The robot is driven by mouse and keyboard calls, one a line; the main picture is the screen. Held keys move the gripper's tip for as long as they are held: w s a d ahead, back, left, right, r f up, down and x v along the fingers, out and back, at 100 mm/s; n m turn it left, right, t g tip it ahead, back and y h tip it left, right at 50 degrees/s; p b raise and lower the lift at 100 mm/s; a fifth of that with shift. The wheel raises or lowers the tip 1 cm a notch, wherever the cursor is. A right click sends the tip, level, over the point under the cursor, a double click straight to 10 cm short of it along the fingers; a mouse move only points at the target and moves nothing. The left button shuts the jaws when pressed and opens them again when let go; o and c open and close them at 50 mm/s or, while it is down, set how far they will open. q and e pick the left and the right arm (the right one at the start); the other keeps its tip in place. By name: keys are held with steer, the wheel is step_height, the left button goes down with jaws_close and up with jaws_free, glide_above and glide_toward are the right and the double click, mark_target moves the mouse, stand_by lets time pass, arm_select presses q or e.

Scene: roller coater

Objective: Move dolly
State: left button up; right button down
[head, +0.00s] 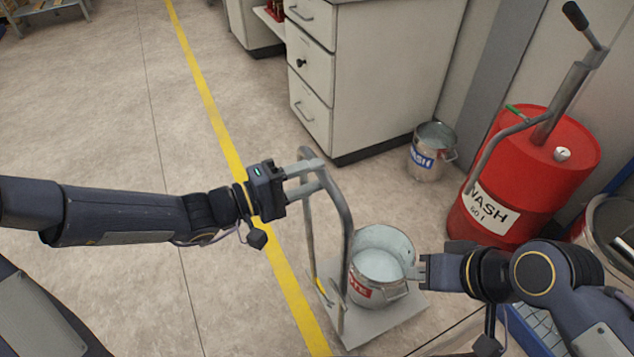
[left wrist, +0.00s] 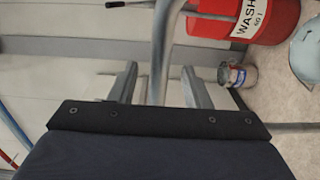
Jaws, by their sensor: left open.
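The dolly is a flat grey platform (head: 405,312) with a tall bent-tube handle (head: 345,225), standing beside the yellow floor line. A metal bucket (head: 381,255) with a red label and pale liquid stands on it. My left gripper (head: 312,178) is open at the top of the handle. In the left wrist view the handle tube (left wrist: 160,55) passes between the two parted fingers (left wrist: 158,88), with gaps on both sides. My right gripper (head: 424,271) is at the right side of the bucket, close to its rim. I cannot tell whether it touches the bucket or how its jaws stand.
A red WASH drum (head: 525,180) with a hand pump stands at the right. A second bucket (head: 433,152) stands by the white drawer cabinet (head: 345,75). A blue crate (head: 540,335) lies at the lower right. The floor left of the yellow line (head: 215,115) is clear.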

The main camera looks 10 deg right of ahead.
arm_select(q)
steer(key=shift+b+x, duration=0.5)
steer(key=shift+x, duration=0.95)
jaws_close()
stand_by(0.3)
